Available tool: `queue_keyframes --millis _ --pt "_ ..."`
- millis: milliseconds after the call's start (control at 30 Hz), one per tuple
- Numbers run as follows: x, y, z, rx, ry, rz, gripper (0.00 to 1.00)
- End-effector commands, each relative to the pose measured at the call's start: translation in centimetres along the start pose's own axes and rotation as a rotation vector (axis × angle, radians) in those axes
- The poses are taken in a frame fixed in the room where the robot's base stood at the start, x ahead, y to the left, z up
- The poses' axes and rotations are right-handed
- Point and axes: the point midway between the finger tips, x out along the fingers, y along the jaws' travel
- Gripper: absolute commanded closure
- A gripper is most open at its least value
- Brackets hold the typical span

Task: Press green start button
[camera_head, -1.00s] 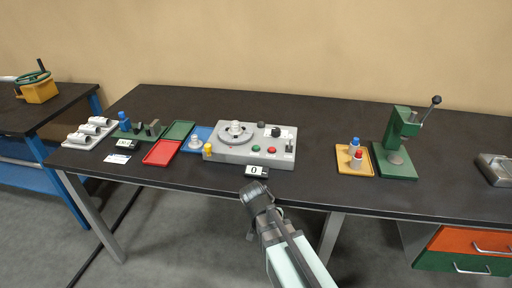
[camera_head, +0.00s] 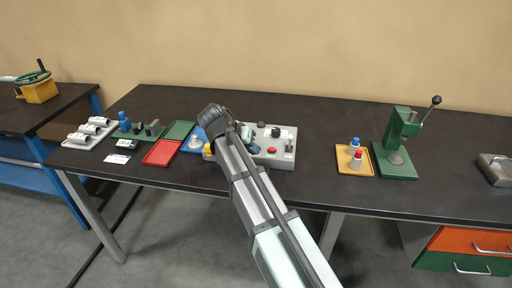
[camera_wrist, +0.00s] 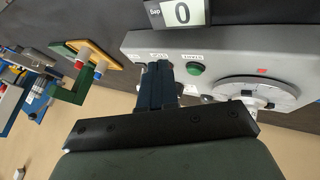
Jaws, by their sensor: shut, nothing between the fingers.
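The green start button (camera_wrist: 194,69) shows in the wrist view as a round cap on the grey control box (camera_wrist: 132,42), under a small label. My gripper (camera_wrist: 158,68) is shut, with nothing between its dark blue fingers. In the wrist view the fingertips appear just left of the green button, apart from it in the picture; their height above the panel is hard to judge. In the head view my gripper (camera_head: 254,148) is over the control box (camera_head: 300,161), and my arm and gripper hide the green button.
A red button (camera_head: 271,150) and a black knob (camera_head: 276,132) are on the control box. The wrist view shows its round dial (camera_wrist: 255,90) and a display reading 0 (camera_wrist: 181,12). A yellow tray (camera_head: 347,169) with bottles and a green press (camera_head: 398,145) stand right.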

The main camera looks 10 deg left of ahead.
Motion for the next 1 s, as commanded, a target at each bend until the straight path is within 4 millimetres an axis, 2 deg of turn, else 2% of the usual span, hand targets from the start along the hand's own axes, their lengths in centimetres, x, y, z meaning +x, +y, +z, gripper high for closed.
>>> queue_keyframes --millis 33,100,233,400,567,1000 --pt "-0.4 -0.6 -2.6 -0.011 0.015 0.013 1.00" --pt "-1.0 -0.6 -4.9 -0.028 0.034 0.031 1.00" --pt "-1.7 -0.6 -8.1 -0.054 0.061 0.059 1.00" --pt "-2.3 -0.4 -10.6 -0.074 0.080 0.082 1.00" --pt "-2.5 -0.2 -11.2 -0.082 0.085 0.089 1.00" --pt "-2.2 -0.4 -10.9 -0.082 0.084 0.089 1.00"
